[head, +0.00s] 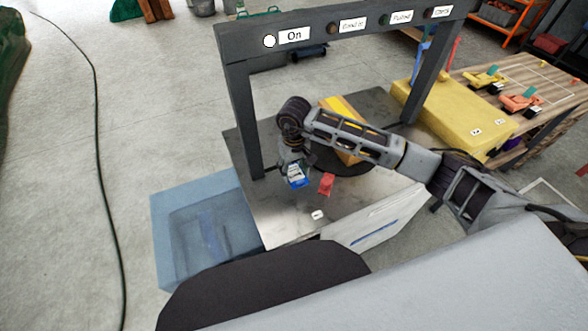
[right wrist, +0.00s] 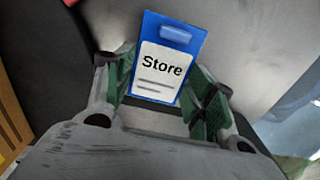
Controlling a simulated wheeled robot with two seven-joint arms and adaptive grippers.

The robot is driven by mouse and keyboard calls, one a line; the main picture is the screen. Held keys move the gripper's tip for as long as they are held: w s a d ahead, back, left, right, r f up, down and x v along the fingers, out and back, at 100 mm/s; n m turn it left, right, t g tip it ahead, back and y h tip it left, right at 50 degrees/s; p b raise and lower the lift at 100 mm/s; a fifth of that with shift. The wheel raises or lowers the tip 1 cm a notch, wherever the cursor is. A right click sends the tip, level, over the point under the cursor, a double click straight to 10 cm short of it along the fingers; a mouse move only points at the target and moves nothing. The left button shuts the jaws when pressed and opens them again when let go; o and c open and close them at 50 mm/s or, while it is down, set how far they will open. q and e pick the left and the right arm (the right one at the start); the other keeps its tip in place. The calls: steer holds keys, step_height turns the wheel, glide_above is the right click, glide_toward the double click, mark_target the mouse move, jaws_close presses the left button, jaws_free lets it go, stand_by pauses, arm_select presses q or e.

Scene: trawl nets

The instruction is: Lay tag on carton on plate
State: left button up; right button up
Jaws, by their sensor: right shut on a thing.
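The tag is a blue card with a white label reading "Store" (right wrist: 161,68); in the head view it is the small blue and white piece (head: 297,180). My right gripper (head: 295,165) is shut on it, with the tag between the green finger pads in the right wrist view (right wrist: 163,100). The carton (head: 343,105) is yellow-orange and stands behind my right arm, which hides part of it. The plate (head: 325,159) is a dark disc beneath the carton, partly covered by the arm. The tag is to the left of the carton, apart from it. My left gripper is not in view.
A dark frame (head: 238,110) with an "On" sign spans the metal table (head: 285,222). A red piece (head: 326,184) and a small white piece (head: 318,215) lie on the table. A blue bin (head: 165,230) stands left; a yellow case (head: 440,112) is right.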

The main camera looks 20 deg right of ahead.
mark_target(294, 173)
steer(key=o, duration=0.7)
steer(key=shift+c, duration=0.2)
steer(key=shift+o, duration=1.1)
steer(key=shift+r, duration=0.5)
step_height(294, 173, up, 5)
steer(key=shift+f, duration=0.1)
steer(key=shift+r, duration=1)
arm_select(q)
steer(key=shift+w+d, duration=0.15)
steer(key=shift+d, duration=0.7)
